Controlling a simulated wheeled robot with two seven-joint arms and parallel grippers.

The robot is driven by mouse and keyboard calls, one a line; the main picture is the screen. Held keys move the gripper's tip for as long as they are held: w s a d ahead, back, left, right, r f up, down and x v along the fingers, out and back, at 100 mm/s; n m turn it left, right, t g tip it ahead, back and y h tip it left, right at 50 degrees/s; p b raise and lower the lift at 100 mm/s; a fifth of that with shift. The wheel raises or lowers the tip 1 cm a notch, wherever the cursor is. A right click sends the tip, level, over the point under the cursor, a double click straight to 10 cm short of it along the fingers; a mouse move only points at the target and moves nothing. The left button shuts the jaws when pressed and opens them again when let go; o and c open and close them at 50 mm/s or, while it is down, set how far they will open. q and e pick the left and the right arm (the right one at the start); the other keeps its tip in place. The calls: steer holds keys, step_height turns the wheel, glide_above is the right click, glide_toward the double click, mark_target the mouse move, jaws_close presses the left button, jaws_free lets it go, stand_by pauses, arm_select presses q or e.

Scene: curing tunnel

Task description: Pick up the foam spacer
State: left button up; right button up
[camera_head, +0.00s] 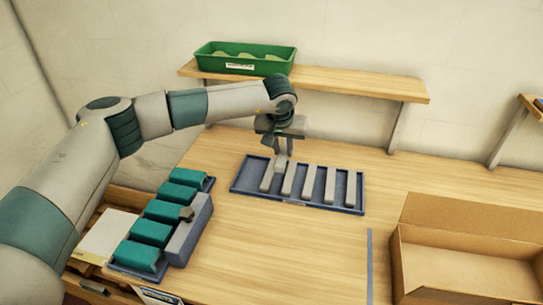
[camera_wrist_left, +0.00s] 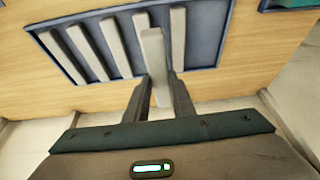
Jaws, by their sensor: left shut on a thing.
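Several long pale grey foam spacers (camera_head: 308,184) lie side by side in a shallow blue tray (camera_head: 236,187) on the table. My left gripper (camera_head: 281,158) reaches down over the tray's left end. It is shut on a foam spacer (camera_head: 268,177). In the left wrist view the held foam spacer (camera_wrist_left: 154,58) runs out from between the two fingers of my left gripper (camera_wrist_left: 160,95), over the tray. I cannot tell clearly whether it is clear of the tray floor. My right gripper is not in view.
Teal blocks (camera_head: 152,232) lie in a row on another tray at left, beside a grey-blue box (camera_head: 188,238). An open cardboard box (camera_head: 465,225) stands at right. A shelf (camera_head: 350,84) behind holds a green bin (camera_head: 245,58). The front middle table is clear.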

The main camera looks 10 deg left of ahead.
arm_select(q)
steer(key=shift+d+r, duration=0.2)
steer(key=shift+d, duration=0.1)
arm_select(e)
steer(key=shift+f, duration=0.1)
arm_select(q)
steer(key=shift+s, duration=0.1)
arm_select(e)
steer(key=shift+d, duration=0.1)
